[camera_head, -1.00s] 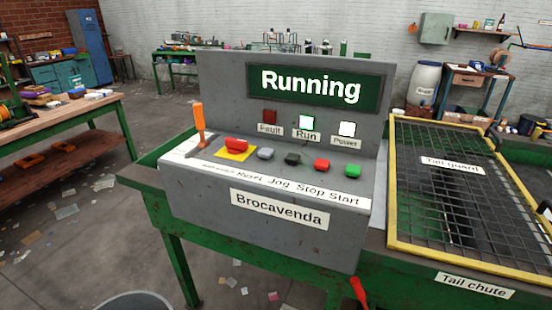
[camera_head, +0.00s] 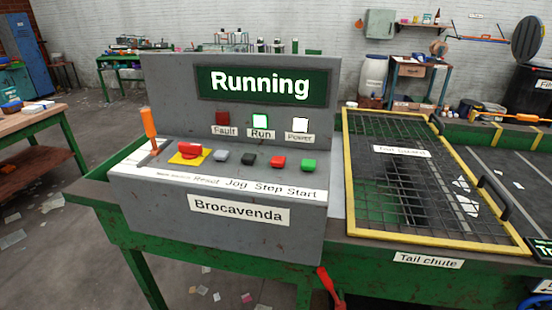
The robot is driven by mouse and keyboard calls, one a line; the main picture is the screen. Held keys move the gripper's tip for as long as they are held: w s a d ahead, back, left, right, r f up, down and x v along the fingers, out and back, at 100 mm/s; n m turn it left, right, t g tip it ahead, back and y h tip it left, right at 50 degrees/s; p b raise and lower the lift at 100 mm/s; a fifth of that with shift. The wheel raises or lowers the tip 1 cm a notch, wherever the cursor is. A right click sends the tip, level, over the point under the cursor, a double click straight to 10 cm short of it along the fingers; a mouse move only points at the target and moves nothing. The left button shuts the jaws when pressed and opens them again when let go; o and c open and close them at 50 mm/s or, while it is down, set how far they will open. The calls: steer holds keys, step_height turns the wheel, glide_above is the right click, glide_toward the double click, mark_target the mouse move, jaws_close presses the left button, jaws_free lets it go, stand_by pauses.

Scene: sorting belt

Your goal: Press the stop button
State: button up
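The grey control console (camera_head: 160,215) stands on a green bench. Its display (camera_head: 260,84) reads "Running". The red stop button (camera_head: 278,161) sits above the "Stop" label, between the black jog button (camera_head: 249,159) and the green start button (camera_head: 309,165). A grey reset button (camera_head: 221,156) is further left. My gripper is not in view.
A red emergency button on a yellow plate (camera_head: 182,159) and an orange-handled lever (camera_head: 149,124) are at the console's left. The yellow-framed tail guard (camera_head: 437,240) lies to the right. A red handle (camera_head: 328,284) hangs below the console. Floor is open at left.

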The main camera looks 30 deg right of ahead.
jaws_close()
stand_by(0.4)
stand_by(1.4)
